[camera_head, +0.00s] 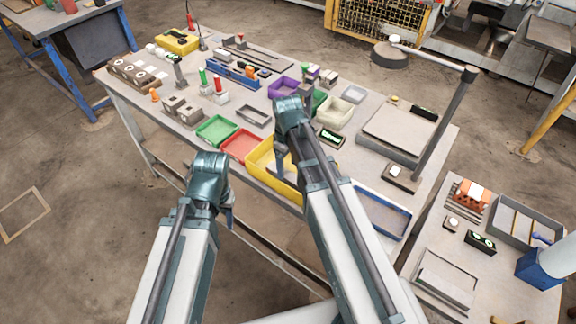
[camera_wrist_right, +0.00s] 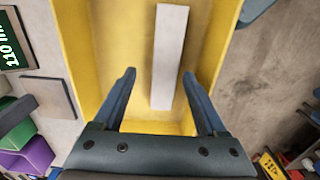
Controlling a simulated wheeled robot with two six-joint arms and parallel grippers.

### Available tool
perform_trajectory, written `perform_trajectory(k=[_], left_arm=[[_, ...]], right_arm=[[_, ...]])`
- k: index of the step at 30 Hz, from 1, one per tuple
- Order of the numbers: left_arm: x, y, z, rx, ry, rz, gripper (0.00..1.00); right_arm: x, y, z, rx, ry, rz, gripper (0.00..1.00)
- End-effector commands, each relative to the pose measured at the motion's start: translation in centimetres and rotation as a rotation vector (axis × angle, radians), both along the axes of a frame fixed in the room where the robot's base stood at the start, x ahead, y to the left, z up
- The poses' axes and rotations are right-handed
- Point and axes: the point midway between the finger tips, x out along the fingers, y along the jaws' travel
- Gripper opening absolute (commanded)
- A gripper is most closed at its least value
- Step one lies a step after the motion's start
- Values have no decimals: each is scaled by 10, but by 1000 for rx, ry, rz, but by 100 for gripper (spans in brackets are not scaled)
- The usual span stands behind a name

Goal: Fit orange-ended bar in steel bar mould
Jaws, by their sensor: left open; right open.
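In the right wrist view a pale grey bar (camera_wrist_right: 169,55) lies in a yellow tray (camera_wrist_right: 225,40); no orange end shows on its visible part. My right gripper (camera_wrist_right: 160,85) is open, its fingers either side of the bar's near part and apart from it. In the head view this gripper (camera_head: 281,160) is over the yellow tray (camera_head: 258,170), and my arm hides much of the tray. My left gripper (camera_head: 229,207) is off the table's front edge, mostly hidden by its wrist. A small grey rectangular frame (camera_head: 255,115) lies behind the trays; I cannot tell whether it is the mould.
A red tray (camera_head: 240,145) and a green tray (camera_head: 216,130) stand left of the yellow one. A purple bin (camera_head: 283,88) and a digital display (camera_head: 331,138) are near my right arm. A lamp post (camera_head: 445,120) rises at the right.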

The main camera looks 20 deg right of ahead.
Motion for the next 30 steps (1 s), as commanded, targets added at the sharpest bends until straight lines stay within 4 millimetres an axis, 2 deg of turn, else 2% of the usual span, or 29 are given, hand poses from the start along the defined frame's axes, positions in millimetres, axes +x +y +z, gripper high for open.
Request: perform_trajectory(k=[1, 16, 21, 26, 28, 30], left_arm=[[0, 0, 16, 0, 0, 0, 50], [0, 0, 92, 0, 0, -1, 50], [0, 0, 104, 0, 0, -2, 50], [0, 0, 104, 0, 0, -2, 50], [0, 0, 104, 0, 0, -2, 50], [0, 0, 104, 0, 0, -2, 50]], right_arm=[[1, 0, 16, 0, 0, 0, 74], [2, 0, 92, 1, 0, 0, 74], [2, 0, 104, 1, 0, 0, 74], [1, 0, 104, 1, 1, -1, 74], [-8, 8, 104, -3, 3, -11, 74], [-29, 27, 104, -15, 8, -46, 74]])
